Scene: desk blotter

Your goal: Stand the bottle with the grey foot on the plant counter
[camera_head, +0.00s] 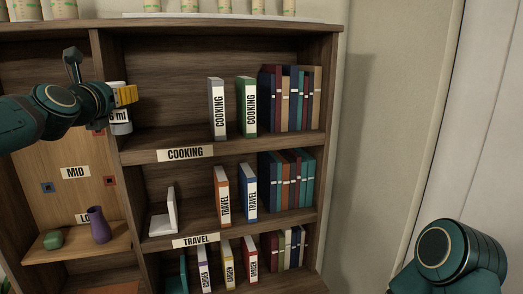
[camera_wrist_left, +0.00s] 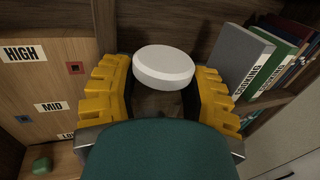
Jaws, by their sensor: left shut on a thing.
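My left gripper (camera_head: 124,95) is shut on a bottle (camera_head: 120,116) with a white label, partly readable as "ml", and a greyish lower end. It holds the bottle upright in front of the cooking shelf's left upright. In the left wrist view, the yellow fingers of the left gripper (camera_wrist_left: 163,92) lie on both sides of the bottle, whose round pale end (camera_wrist_left: 164,62) shows; the rest is hidden. I cannot make out a plant counter for certain. My right gripper is out of view; only part of my right arm shows at lower right.
A bookcase holds cooking books (camera_head: 217,108), travel books (camera_head: 222,195) and garden books (camera_head: 227,264). A white bookend (camera_head: 165,218) stands on the travel shelf. A purple vase (camera_head: 98,225) and a green object (camera_head: 53,240) sit on the low left shelf. Several patterned pots (camera_head: 189,5) line the top.

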